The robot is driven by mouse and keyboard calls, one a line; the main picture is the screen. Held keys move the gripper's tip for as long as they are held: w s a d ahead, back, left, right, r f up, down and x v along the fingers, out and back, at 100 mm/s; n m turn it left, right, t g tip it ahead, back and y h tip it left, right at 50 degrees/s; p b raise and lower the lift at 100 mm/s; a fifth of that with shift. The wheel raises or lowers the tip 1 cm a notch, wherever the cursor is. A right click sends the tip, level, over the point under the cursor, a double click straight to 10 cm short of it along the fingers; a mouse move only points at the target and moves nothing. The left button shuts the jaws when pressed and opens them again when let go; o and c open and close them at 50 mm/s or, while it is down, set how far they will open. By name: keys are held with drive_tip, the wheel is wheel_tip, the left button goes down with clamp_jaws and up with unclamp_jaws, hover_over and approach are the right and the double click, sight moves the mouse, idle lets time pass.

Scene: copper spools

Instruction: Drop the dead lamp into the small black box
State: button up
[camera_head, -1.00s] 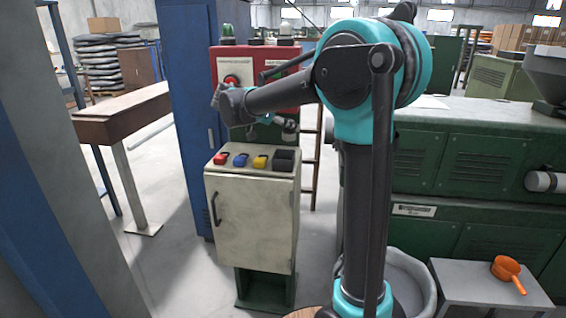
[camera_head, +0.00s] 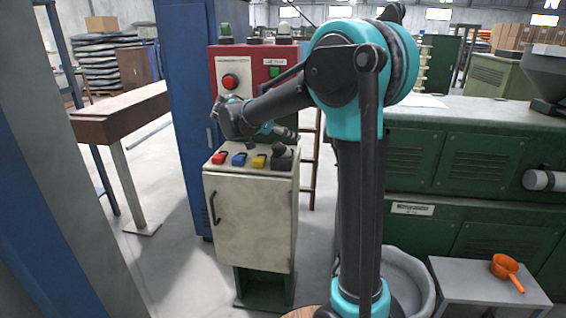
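The small black box (camera_head: 285,164) sits at the right end of the cream cabinet's top, beside the red, blue and yellow blocks. My gripper (camera_head: 279,150) hangs just above or at the box, partly covering it. The gripper is small and dark against the box, so its fingers and anything between them cannot be made out. I cannot identify the dead lamp. Lamp-like caps stand on top of the red panel (camera_head: 262,52): one at the left (camera_head: 225,33), one in the middle (camera_head: 254,40) and one at the right (camera_head: 284,37).
The cream cabinet (camera_head: 250,222) stands before the red panel. A blue cabinet (camera_head: 185,120) is at the left, a green machine (camera_head: 470,160) at the right.

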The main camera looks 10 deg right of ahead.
drive_tip(key=v, duration=1.2)
drive_tip(key=s+d+f+n+g+y, duration=0.1)
drive_tip(key=s+d+f+n+y, duration=0.15)
drive_tip(key=s+d+f, duration=0.45)
drive_tip(key=s+d+f+n+g+y, duration=0.15)
drive_tip(key=d+f+n, duration=0.3)
drive_tip(key=f, duration=0.55)
drive_tip(key=s+d+f+n+t+y, duration=0.1)
drive_tip(key=s+f+n+y, duration=0.4)
drive_tip(key=s+f, duration=1)
drive_tip(key=shift+s+d+f+n+y, duration=0.15)
drive_tip(key=shift+s+d+n+y, duration=0.2)
drive_tip(key=shift+s+y, duration=0.65)
